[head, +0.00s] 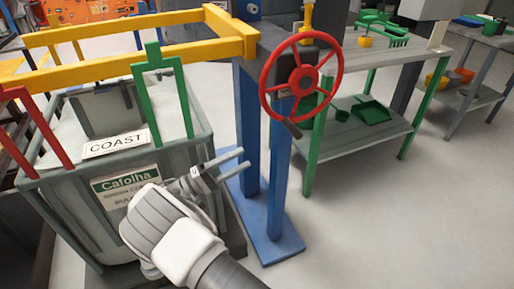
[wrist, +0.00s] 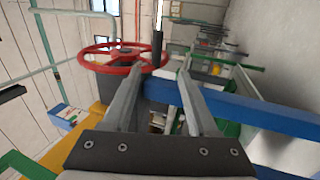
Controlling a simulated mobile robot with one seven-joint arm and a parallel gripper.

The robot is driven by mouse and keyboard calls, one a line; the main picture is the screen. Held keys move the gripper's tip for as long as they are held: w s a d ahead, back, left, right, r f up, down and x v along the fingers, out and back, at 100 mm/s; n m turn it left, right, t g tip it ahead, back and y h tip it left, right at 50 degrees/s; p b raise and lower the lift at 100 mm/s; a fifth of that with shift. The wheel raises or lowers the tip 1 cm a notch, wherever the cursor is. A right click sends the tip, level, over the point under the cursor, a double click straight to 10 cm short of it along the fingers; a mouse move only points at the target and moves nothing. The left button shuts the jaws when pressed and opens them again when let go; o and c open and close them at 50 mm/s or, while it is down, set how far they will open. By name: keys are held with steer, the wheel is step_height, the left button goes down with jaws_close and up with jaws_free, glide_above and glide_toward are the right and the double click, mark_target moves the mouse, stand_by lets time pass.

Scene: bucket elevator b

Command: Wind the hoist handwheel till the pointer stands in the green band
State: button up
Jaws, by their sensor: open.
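The red spoked handwheel (head: 301,78) is mounted at the top of a blue post in the head view. Its dark crank knob (head: 292,129) is at the bottom of the rim. My gripper (head: 245,159) is open and empty, low and left of the wheel, apart from it. In the wrist view the handwheel (wrist: 121,57) lies beyond and left of my open fingers (wrist: 158,74), with the dark knob (wrist: 157,46) standing near the rim's right side. I cannot make out the pointer or the green band in either view.
The blue post (head: 277,180) stands on a blue base plate. A grey bin (head: 65,205) under a yellow frame (head: 130,55) is at the left. A green-legged bench (head: 390,48) with green tools stands behind right. The floor at the right front is clear.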

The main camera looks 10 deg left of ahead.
steer(key=v, duration=0.2)
steer(key=shift+s+a+f, duration=0.1)
steer(key=shift+s+a, duration=0.05)
steer(key=shift+a, duration=0.05)
stand_by(0.3)
